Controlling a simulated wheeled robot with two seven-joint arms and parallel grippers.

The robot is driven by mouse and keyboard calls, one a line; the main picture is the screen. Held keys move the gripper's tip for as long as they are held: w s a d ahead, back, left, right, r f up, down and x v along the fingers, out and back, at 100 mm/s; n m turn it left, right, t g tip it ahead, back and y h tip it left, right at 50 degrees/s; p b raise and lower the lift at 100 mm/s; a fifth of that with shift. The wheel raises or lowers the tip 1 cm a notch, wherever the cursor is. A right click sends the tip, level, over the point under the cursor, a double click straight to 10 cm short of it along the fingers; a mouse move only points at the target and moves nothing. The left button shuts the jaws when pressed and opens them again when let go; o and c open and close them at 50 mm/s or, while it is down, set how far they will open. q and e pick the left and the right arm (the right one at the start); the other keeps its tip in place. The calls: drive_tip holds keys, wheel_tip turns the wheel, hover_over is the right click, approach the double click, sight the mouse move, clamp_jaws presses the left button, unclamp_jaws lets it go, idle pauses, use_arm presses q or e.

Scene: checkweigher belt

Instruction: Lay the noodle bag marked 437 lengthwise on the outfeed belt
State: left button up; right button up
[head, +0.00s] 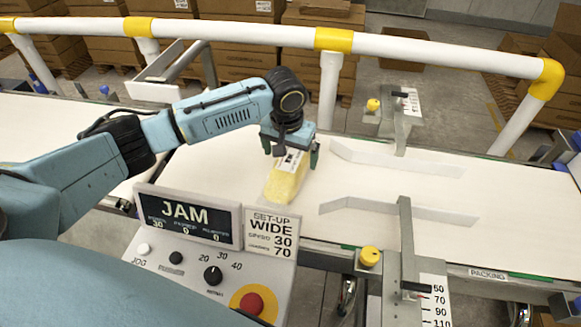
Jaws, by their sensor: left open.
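A yellow noodle bag (284,184) lies on the white belt (225,165), beyond the display panel. Its long side points roughly across the belt. A white label with dark print shows at its far end, too small to read and partly covered by my gripper. My left gripper (291,153) is open over the far end of the bag, one finger on each side. I cannot tell whether the fingers touch it. My right gripper is out of view.
Two angled guide rails (405,160) (400,208) on brackets flank the lane right of the bag. The belt continues right past a "PACKING" label (487,274). A white and yellow railing (420,50) runs behind. A "JAM" display (187,216) and red button (251,303) stand in front.

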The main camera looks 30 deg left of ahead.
sight(290, 159)
use_arm(q)
wheel_tip(290, 159, down, 4)
drive_tip(key=shift+w+f+b, duration=0.1)
drive_tip(key=shift+f+b, duration=0.1)
drive_tip(key=shift+b, duration=0.1)
drive_tip(key=shift+c, duration=0.4)
drive_tip(key=shift+r, duration=0.1)
drive_tip(key=c, duration=1.2)
